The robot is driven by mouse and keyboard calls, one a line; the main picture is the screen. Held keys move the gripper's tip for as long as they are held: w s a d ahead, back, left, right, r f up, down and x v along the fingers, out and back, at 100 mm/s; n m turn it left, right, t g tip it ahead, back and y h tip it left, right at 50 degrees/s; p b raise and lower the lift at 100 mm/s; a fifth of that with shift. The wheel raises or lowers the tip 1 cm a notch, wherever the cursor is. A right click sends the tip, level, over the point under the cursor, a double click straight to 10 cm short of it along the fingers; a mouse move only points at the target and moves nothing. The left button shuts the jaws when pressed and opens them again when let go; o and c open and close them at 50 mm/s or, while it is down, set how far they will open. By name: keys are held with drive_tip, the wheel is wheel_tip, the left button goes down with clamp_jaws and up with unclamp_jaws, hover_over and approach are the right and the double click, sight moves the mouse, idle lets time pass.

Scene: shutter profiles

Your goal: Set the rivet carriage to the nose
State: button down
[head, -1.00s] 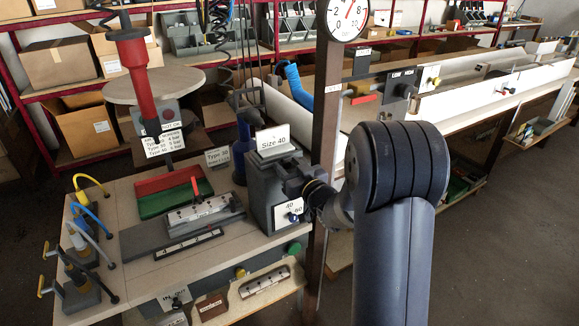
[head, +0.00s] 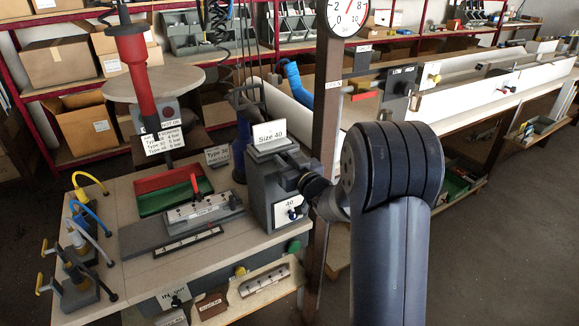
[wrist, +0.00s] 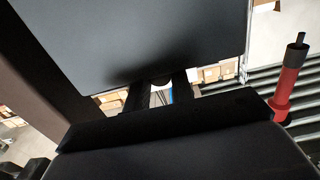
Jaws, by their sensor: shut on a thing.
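A grey block with a "Size 40" card (head: 269,134) on top stands at the right end of the bench. I cannot tell for certain which part is the rivet carriage. The block's front has a label marked 40 and a small dark blue knob (head: 292,214). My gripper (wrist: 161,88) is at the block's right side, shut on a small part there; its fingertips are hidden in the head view. In the wrist view a flat dark grey face (wrist: 165,40) fills the top, with a pale round bit between the fingers. A red tool (head: 134,75) hangs nose down at left.
A brown post (head: 328,110) with a gauge stands close behind my arm. Hose fittings (head: 75,240) stand at the bench's left edge. The floor at right is clear.

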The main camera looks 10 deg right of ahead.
drive_tip(key=x, duration=0.2)
drive_tip(key=shift+w+a+f+b, duration=0.1)
drive_tip(key=shift+w+a+b, duration=0.05)
drive_tip(key=shift+w+b, duration=0.2)
drive_tip(key=shift+w+a, duration=0.1)
drive_tip(key=shift+w, duration=0.15)
drive_tip(key=shift+r, duration=0.25)
drive_tip(key=c, duration=1.2)
unclamp_jaws()
drive_tip(key=shift+w+f, duration=0.1)
drive_tip(key=shift+w, duration=0.05)
drive_tip(key=b+v, duration=0.2)
drive_tip(key=v, duration=0.8)
drive_tip(key=shift+s, duration=0.4)
